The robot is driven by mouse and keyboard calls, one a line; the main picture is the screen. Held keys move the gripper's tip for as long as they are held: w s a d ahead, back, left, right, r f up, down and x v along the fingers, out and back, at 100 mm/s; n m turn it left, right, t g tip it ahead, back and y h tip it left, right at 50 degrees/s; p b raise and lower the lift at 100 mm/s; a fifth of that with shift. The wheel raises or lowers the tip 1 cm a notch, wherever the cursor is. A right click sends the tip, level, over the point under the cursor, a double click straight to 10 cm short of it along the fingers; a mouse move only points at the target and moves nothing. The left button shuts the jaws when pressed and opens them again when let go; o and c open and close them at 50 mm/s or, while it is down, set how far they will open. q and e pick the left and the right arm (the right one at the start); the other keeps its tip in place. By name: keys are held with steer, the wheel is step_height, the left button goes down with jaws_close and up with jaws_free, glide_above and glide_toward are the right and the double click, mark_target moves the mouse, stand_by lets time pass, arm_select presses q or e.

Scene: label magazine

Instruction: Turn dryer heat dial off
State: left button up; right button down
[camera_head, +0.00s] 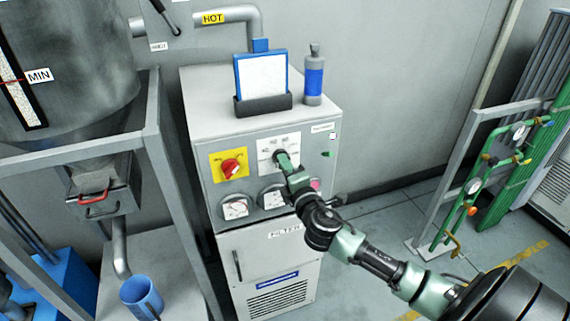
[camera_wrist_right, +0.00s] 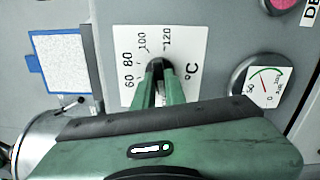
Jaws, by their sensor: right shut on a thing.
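The dryer (camera_head: 205,125) is a grey cabinet in the middle of the head view. Its heat dial is a dark knob (camera_wrist_right: 156,66) on a white plate (camera_wrist_right: 189,42) marked 60, 80, 100, 120 and °C. The plate also shows in the head view (camera_head: 291,142). My right gripper (camera_head: 281,158) is at the plate, its green fingers shut on the knob. The fingers show in the right wrist view (camera_wrist_right: 158,84) too, and they hide most of the knob, so its exact setting is hard to read. My left gripper is not in view.
A yellow plate with a red rotary switch (camera_head: 231,168) sits left of the dial. Round gauges (camera_head: 235,207) lie below. A blue-framed board (camera_head: 262,76) and a grey-blue bottle (camera_head: 314,78) stand on top. A metal frame (camera_head: 165,150) stands close on the left.

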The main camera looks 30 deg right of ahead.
steer(key=shift+f, duration=0.1)
steer(key=c, duration=1.5)
jaws_free()
steer(key=shift+o, duration=0.2)
steer(key=b+v, duration=0.2)
steer(key=v, duration=0.5)
steer(key=shift+s+a, duration=0.15)
steer(key=shift+s, duration=0.25)
